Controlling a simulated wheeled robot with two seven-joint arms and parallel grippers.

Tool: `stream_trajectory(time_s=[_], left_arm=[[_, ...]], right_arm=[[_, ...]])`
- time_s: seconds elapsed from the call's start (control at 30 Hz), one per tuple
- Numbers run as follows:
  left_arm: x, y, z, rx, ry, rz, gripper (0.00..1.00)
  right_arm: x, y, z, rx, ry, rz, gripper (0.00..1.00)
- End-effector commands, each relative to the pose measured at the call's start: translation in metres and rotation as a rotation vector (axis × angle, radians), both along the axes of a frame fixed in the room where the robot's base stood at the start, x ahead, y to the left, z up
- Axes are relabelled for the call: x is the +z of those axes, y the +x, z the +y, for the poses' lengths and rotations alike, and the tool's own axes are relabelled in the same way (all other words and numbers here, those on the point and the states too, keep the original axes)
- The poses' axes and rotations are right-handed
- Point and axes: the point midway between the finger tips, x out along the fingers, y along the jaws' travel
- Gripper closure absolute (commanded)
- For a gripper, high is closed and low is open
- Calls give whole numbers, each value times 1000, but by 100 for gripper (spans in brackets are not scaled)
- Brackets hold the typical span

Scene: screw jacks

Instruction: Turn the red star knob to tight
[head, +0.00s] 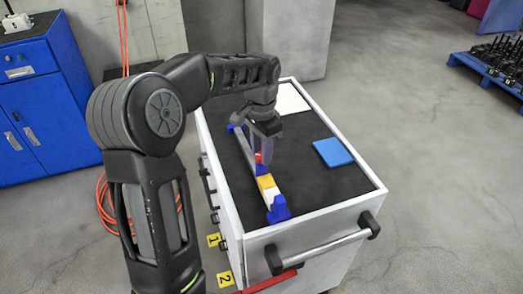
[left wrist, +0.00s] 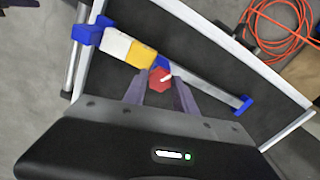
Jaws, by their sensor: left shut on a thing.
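The red star knob (left wrist: 158,82) sits between the two fingers of my left gripper (left wrist: 160,92) in the left wrist view. A pale mark shows on the knob's top. In the head view only a little red of the knob (head: 258,158) shows below the left gripper (head: 262,147), which reaches down over it. The gripper is shut on the knob. The knob is beside a yellow block (left wrist: 142,55) and a white block (left wrist: 116,45) on a screw jack with a grey bar (left wrist: 205,86) and blue ends (left wrist: 243,104). My right gripper is not in view.
The jack lies on the dark top of a white cart (head: 225,172) with a raised rim.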

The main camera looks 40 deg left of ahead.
Motion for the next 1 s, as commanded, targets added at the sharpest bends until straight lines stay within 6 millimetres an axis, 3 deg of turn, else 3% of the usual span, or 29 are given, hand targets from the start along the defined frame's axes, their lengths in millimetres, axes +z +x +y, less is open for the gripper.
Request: stream_trajectory(time_s=[0.17, 0.2, 0.47, 0.77, 1.0], left_arm=[[1, 1, 0, 1, 1, -3, 100], [1, 1, 0, 2, 1, -3, 66], [0, 0, 0, 2, 1, -1, 45], [2, 0, 0, 2, 1, -1, 45], [26, 1, 0, 2, 0, -5, 45]], right_arm=[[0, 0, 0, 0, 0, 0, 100], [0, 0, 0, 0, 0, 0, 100], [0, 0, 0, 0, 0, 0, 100], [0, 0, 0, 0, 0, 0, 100], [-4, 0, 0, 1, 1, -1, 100]])
